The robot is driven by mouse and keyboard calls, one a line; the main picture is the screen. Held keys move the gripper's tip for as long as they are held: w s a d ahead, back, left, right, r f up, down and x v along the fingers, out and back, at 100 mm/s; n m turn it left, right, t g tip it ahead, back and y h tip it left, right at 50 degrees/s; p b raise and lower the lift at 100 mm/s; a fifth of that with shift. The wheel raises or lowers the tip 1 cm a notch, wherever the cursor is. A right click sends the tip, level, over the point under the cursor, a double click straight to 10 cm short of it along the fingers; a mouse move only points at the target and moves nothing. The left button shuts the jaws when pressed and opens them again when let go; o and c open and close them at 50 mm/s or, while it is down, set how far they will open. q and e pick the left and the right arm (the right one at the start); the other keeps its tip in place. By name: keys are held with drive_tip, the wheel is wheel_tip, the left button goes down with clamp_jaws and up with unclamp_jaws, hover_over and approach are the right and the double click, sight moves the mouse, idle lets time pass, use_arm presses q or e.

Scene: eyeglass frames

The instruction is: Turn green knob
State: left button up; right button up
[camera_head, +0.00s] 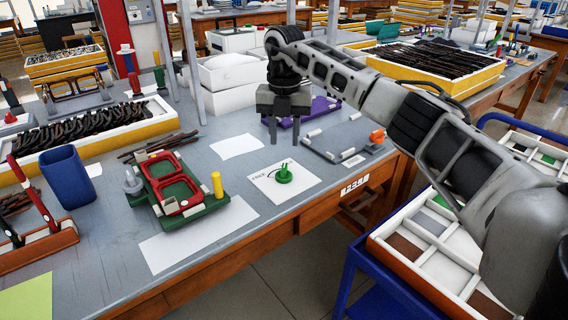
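The green knob (284,176) is a small round piece with a thin upright part, on a white square sheet or plate (265,198) near the table's front edge. My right gripper (284,138) points down above and behind the knob in the picture, apart from it. Its two fingers are spread with an empty gap between them. My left gripper is not in view.
A green fixture with red-rimmed frames (172,186) and a yellow post (217,185) stands left of the knob. A grey plate with an orange piece (376,136) lies to the right. A blue bin (67,178) stands farther left. White boxes (228,72) stand behind.

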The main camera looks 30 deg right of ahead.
sight(284, 167)
wheel_tip(284, 167, down, 8)
drive_tip(key=shift+r, duration=0.15)
clamp_jaws()
